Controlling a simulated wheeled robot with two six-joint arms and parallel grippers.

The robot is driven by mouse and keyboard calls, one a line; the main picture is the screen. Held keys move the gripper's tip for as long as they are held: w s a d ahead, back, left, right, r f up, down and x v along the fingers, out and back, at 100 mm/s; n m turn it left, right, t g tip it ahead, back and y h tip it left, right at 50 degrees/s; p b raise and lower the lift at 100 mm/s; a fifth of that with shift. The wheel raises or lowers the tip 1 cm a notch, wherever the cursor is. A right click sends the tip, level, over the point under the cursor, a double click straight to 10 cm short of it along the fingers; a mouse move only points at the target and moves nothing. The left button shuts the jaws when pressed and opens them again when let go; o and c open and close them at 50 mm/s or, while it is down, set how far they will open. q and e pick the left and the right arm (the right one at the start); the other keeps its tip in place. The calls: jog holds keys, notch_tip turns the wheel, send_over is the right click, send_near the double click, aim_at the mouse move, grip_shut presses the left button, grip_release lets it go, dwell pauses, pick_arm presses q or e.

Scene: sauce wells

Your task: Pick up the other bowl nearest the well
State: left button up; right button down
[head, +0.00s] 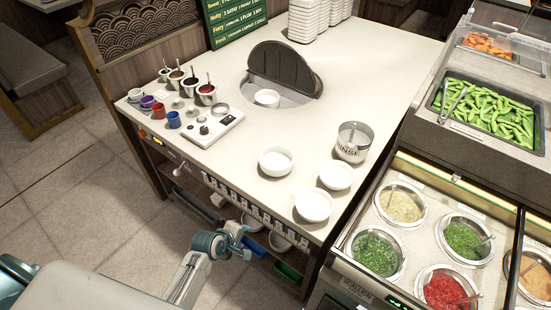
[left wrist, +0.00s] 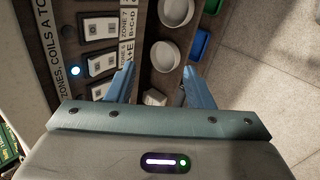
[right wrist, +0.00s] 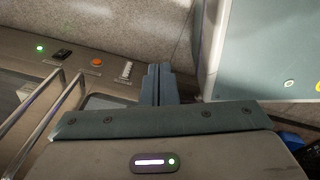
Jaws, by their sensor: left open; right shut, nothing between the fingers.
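A white bowl (head: 267,97) sits inside the round well (head: 303,104), whose dark lid (head: 285,67) stands raised. Outside the well are three white bowls on the counter: one nearest the well (head: 276,161), one to its right (head: 336,176), and one at the front (head: 313,206). My left gripper (head: 247,241) is open and empty, low in front of the counter's front edge and apart from these bowls. Its spread fingers show in the left wrist view (left wrist: 158,70). My right gripper (right wrist: 158,68) is shut and empty; the head view does not show it.
Sauce pots (head: 206,93), cups (head: 173,119) and a control panel (head: 212,127) are at the left. More bowls (left wrist: 165,55) sit on a shelf under the counter. Topping bins (head: 378,251) stand at the right.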

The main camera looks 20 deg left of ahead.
pick_arm(q)
notch_tip(320, 180, up, 13)
jog(key=w+d+n+t+h+p, duration=0.1)
jog(key=w+d+n, duration=0.2)
jog(key=n+t+h, duration=0.2)
jog(key=n+t, duration=0.1)
jog(key=n, duration=0.6)
send_near(286, 168)
jog(key=shift+a+f, duration=0.3)
jog(key=shift+f, duration=0.15)
jog(key=shift+w+d+r, duration=0.1)
jog(key=shift+w+d, duration=0.05)
jog(key=shift+w, duration=0.2)
jog(key=p+x, duration=0.1)
jog(key=x, duration=0.3)
jog(key=shift+w+d, duration=0.15)
jog(key=shift+w, duration=0.2)
jog(key=x, duration=0.2)
jog(key=p+x, duration=0.1)
jog(key=x, duration=0.2)
jog(key=shift+s+f, duration=0.15)
jog(key=shift+f, duration=0.15)
jog(key=shift+w+f, duration=0.25)
jog(key=shift+w, duration=0.05)
pick_arm(e)
jog(key=r, duration=0.2)
jog(key=d+r, duration=0.1)
jog(key=shift+d+r, duration=0.2)
jog(key=shift+r, duration=0.15)
